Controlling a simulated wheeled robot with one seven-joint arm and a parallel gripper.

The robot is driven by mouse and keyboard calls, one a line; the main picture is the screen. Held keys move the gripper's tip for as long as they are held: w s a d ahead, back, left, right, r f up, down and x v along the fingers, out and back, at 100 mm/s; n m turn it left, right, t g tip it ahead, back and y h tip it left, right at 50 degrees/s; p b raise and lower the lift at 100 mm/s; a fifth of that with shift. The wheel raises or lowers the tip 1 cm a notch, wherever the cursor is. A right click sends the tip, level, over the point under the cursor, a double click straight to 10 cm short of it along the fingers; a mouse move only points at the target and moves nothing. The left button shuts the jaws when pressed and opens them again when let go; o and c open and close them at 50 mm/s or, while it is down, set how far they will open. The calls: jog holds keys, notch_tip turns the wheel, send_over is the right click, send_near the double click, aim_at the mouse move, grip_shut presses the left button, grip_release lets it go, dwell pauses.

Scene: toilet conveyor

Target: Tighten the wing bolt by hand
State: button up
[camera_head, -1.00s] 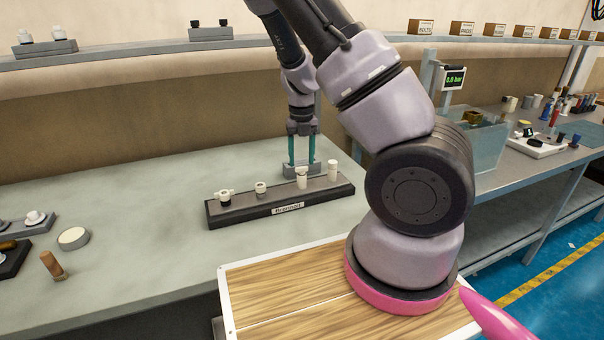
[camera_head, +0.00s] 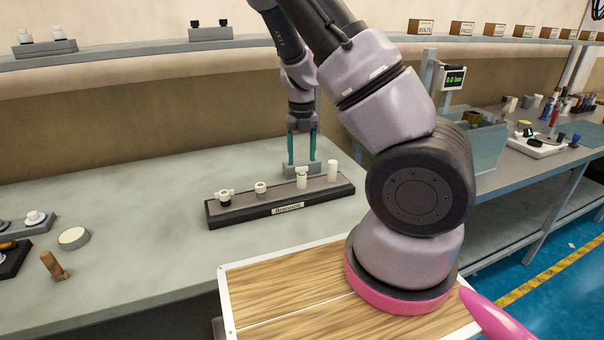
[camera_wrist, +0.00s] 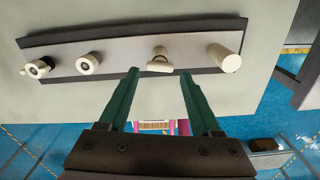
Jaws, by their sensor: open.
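A dark rack (camera_head: 245,205) with a front label stands on the workbench and holds several small white fittings. The third fitting from the left (camera_head: 301,178) has a wide, wing-like end in the wrist view (camera_wrist: 160,62); it may be the wing bolt, but I cannot tell for sure. My gripper (camera_head: 302,162) points down with its two green fingers apart and empty. In the wrist view the fingertips (camera_wrist: 160,72) appear on either side of this fitting, apart from it. The head view shows them above a small grey block behind the rack.
A white cylinder (camera_head: 333,170) stands at the rack's right end. Two fittings, a dark-banded one (camera_head: 224,197) and a ring-like one (camera_head: 260,188), stand to the left. The bench between is clear.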

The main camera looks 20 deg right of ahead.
aim_at(301, 167)
jog(key=n, duration=0.4)
jog(key=shift+n, duration=0.3)
jog(key=n, duration=1.3)
jog(key=shift+f, duration=0.15)
jog(key=shift+f, duration=1.65)
